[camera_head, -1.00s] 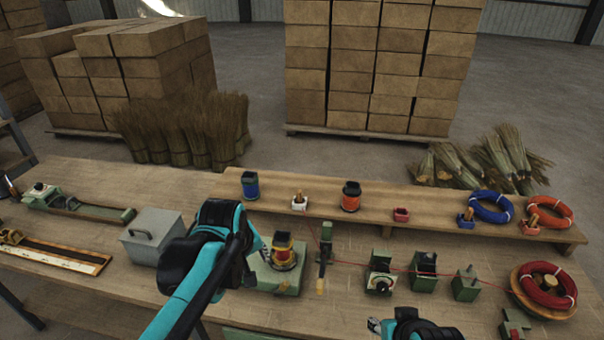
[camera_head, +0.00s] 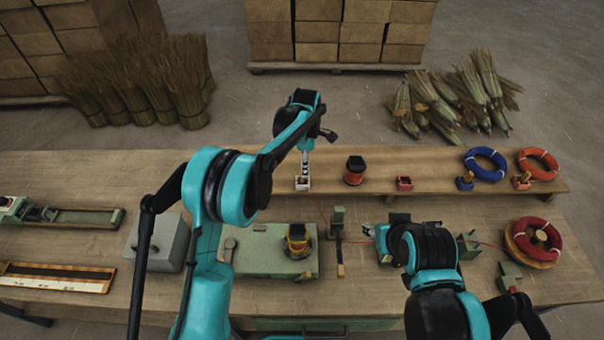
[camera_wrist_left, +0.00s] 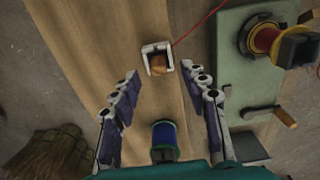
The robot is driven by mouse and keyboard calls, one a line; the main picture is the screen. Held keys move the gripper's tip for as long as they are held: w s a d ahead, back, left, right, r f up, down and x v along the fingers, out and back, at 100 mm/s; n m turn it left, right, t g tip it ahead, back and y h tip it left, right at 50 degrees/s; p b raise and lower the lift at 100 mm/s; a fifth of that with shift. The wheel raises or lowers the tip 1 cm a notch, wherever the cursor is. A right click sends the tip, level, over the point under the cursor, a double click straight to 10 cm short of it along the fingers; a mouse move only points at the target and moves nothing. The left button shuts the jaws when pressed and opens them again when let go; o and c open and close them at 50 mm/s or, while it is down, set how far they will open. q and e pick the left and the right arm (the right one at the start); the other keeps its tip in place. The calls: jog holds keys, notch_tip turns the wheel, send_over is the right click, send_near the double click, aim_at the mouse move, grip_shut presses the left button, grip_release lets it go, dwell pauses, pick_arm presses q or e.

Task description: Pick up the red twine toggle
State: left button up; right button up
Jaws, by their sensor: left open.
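The red twine toggle (camera_wrist_left: 158,63) is a small wooden peg in a white square holder (camera_wrist_left: 146,50) on the raised shelf. A thin red twine runs from the holder towards the upper right in the wrist view. In the head view the holder (camera_head: 302,187) shows under my left gripper (camera_head: 304,172), which hides much of the toggle. My left gripper is open and empty, pointing down over the toggle, which lies just beyond its fingertips in the wrist view. My right gripper (camera_head: 369,229) is low over the bench at the middle right; its jaws are too small to judge.
A blue spool (camera_wrist_left: 165,138) stands close by on the shelf, near my left fingers. An orange spool (camera_head: 354,171) and an empty-looking red holder (camera_head: 405,183) stand to the right. A green winding base (camera_head: 262,250) is on the bench in front.

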pick_arm(q)
jog(key=f, duration=0.4)
jog(key=f+b, duration=0.1)
jog(key=f, duration=0.1)
jog(key=shift+w+a+f, duration=0.1)
jog(key=shift+w+a, duration=0.15)
jog(key=shift+a, duration=0.1)
jog(key=c, duration=1)
